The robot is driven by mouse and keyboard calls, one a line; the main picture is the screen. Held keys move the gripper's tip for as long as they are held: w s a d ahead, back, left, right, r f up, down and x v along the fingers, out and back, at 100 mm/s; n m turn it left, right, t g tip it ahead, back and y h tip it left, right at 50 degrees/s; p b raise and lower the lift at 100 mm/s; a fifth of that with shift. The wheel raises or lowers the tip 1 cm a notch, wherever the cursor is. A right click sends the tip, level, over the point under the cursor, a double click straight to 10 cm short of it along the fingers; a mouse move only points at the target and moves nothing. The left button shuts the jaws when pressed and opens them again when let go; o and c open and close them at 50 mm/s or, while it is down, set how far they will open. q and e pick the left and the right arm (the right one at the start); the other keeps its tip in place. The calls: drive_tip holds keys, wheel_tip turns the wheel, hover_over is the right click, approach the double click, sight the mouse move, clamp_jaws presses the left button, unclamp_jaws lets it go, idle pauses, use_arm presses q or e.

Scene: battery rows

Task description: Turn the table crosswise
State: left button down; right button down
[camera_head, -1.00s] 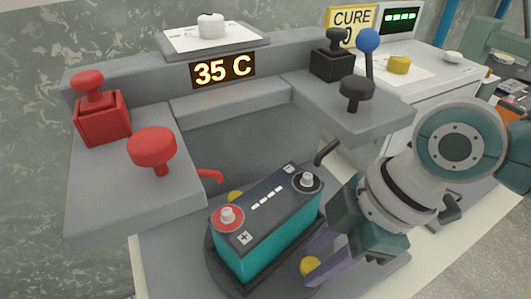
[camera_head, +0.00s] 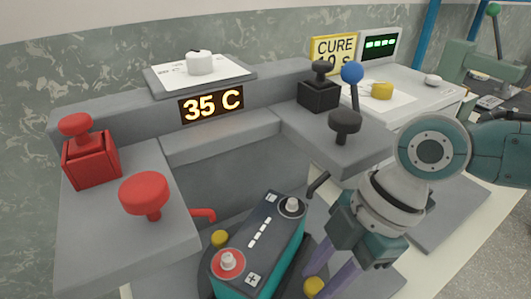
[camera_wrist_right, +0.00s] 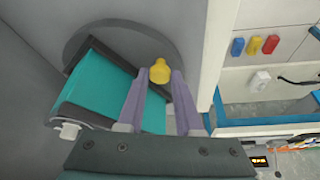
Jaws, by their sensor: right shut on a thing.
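A round dark turntable (camera_head: 206,284) shows partly around the battery in the head view. Its disc also shows in the right wrist view (camera_wrist_right: 92,36). A teal battery with a dark top (camera_head: 262,235) stands on it, set diagonally, red terminal at near left, black terminal at far right. One yellow knob (camera_head: 220,238) is at the battery's left. My right gripper (camera_head: 322,282) is low at the battery's right, shut on the other yellow knob (camera_head: 312,287). That knob sits between the fingertips in the right wrist view (camera_wrist_right: 159,72). My left gripper is out of view.
A grey bench with a "35 C" display (camera_head: 211,104) stands behind. Its left shelf carries a red clamp block (camera_head: 91,158) and red knob (camera_head: 145,195); its right shelf carries a black block (camera_head: 319,93) and black knob (camera_head: 345,124). A red hook (camera_head: 203,214) juts out near the battery.

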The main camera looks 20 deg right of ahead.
drive_tip(key=c, duration=0.6)
unclamp_jaws()
drive_tip(key=p+v, duration=0.1)
drive_tip(key=v, duration=0.9)
